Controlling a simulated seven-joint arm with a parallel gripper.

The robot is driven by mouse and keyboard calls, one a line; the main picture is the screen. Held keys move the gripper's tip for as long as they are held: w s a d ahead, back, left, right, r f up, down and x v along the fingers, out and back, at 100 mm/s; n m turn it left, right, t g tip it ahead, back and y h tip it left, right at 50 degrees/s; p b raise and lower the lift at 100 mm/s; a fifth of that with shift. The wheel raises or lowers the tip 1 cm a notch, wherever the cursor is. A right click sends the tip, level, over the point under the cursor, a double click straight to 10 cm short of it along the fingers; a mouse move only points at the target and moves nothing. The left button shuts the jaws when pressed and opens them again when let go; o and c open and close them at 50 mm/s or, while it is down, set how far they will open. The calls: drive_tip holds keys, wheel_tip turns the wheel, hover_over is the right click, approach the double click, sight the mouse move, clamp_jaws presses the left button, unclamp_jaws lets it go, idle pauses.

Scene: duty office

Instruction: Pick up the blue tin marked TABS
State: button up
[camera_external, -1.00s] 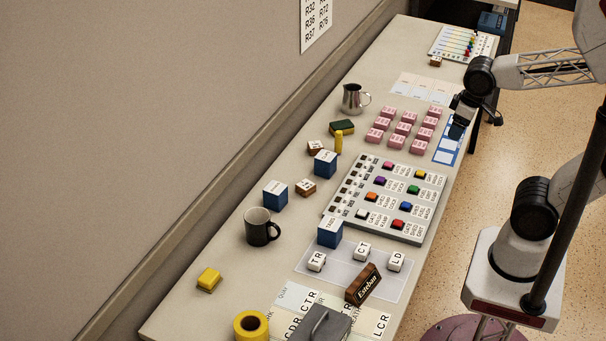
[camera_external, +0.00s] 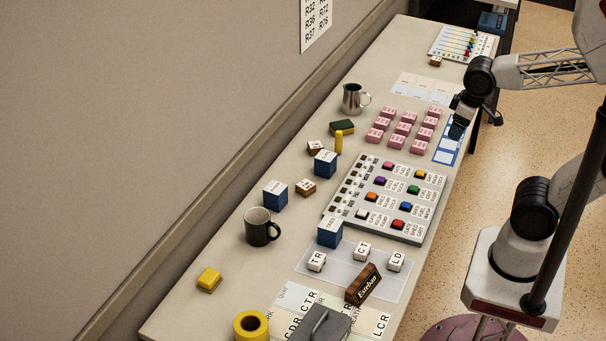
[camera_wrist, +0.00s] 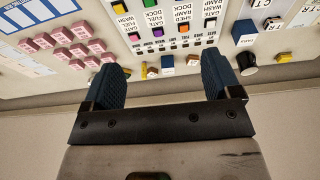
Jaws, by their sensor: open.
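Three blue tins stand on the desk in the external view. The nearest tin (camera_external: 330,234), beside the near end of the button panel, has lettering on top that seems to read TABS, though it is small. A second tin (camera_external: 275,196) stands by the black mug and a third (camera_external: 325,164) stands left of the panel; their lettering is too small to read. My gripper (camera_external: 458,131) is over the blue-and-white card on the desk's right side, well away from all three. In the wrist view my gripper (camera_wrist: 163,78) is open, with nothing between its fingers. A blue tin (camera_wrist: 243,34) shows at upper right there.
The button panel (camera_external: 428,178) lies between my gripper and the nearest tin. Pink blocks (camera_external: 403,128) sit left of my gripper. A black mug (camera_external: 259,229), steel jug (camera_external: 353,98), yellow cylinder (camera_external: 339,142) and wooden nameplate (camera_external: 364,285) stand on the desk. The wall borders its left side.

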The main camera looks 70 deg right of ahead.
drive_tip(key=shift+o, duration=0.9)
drive_tip(key=w+a+f+m+g+y, duration=0.1)
drive_tip(key=w+a+f+m+y, duration=0.3)
drive_tip(key=w+a+f+m, duration=0.2)
drive_tip(key=w+a+f+m+y, duration=0.5)
drive_tip(key=w+a+f+m, duration=0.1)
drive_tip(key=w+f, duration=0.5)
drive_tip(key=w+a+f+m+g+y, duration=0.1)
drive_tip(key=w+a+f+m+y, duration=0.3)
drive_tip(key=w+a+f, duration=0.3)
drive_tip(key=shift+w+a+f+m+g+y, duration=0.15)
drive_tip(key=shift+w+f+m, duration=0.15)
drive_tip(key=shift+w, duration=0.45)
drive_tip(key=shift+w+d+f+m+g+y, duration=0.1)
drive_tip(key=shift+w+f+m, duration=0.2)
drive_tip(key=shift+w, duration=0.5)
drive_tip(key=shift+w+a+f+m+g+y, duration=0.15)
drive_tip(key=shift+w+f+m, duration=0.15)
drive_tip(key=shift+w, duration=0.45)
